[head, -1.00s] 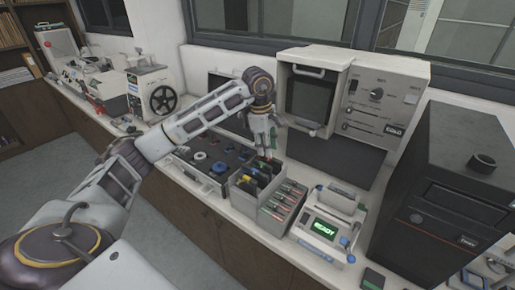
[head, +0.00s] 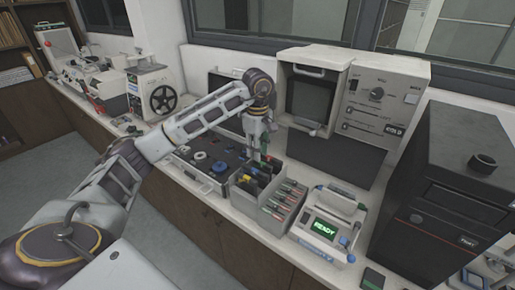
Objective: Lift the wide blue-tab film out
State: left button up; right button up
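A grey divided bin (head: 283,226) stands on the bench, with dark upright pieces in its left part and several red- and green-tipped pieces in its right part. Small blue (head: 249,179) and yellow spots show among the dark pieces; I cannot tell which is the wide blue-tab film. My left gripper (head: 263,157) points down over the back of the bin's left part. Its fingertips are small and close to the dark pieces; I cannot see whether they are open, shut or touching anything. My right gripper is not in view.
An open case (head: 203,184) with round parts lies left of the bin. A device with a green READY display (head: 324,227) stands to its right. A beige press unit (head: 380,98) stands behind, and a tall black machine (head: 440,190) is at the right.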

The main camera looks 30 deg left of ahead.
aim_at(257, 175)
pick_arm(q)
jog(key=shift+f+p, duration=1.1)
jog(key=shift+f, duration=5.55)
grip_shut()
